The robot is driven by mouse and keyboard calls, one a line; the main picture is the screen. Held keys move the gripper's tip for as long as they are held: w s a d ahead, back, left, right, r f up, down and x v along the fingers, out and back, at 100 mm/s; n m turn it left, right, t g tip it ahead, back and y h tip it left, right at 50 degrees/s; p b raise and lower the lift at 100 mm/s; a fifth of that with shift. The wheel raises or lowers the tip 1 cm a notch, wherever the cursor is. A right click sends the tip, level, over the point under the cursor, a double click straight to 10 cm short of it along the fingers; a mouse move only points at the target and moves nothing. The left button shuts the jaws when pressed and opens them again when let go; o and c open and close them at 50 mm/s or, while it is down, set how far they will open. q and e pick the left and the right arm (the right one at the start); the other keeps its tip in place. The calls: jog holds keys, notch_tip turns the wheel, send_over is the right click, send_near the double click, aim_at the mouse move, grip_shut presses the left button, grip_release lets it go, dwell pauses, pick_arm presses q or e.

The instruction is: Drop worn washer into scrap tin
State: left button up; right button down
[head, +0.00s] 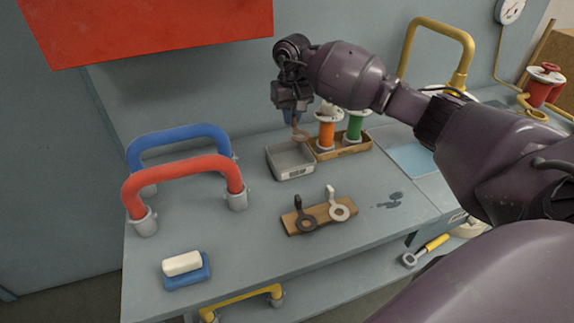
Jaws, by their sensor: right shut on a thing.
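My right gripper (296,119) reaches in from the right and points down at the back of the bench. It is shut on a small brownish piece, which I take to be the worn washer (299,136). The washer hangs just above the back right part of the scrap tin (290,174), a grey open box with a small label on its front. Its exact shape is hard to make out at this size. The visible floor of the tin looks empty. My left gripper is not in view.
A wooden tray (343,152) with orange and green spools stands right beside the tin. A wooden board (320,217) holds a dark and a pale ring with upright tabs. Blue and red pipe handles (182,168) stand left. A white block on a blue base (184,266) lies front left.

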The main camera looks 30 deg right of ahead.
jog(key=shift+f, duration=0.85)
jog(key=b, duration=0.1)
send_over(291, 154)
jog(key=shift+d+f, duration=0.1)
jog(key=shift+f, duration=2.2)
jog(key=c, duration=1.1)
grip_release()
notch_tip(291, 154, up, 9)
jog(key=shift+r, duration=0.9)
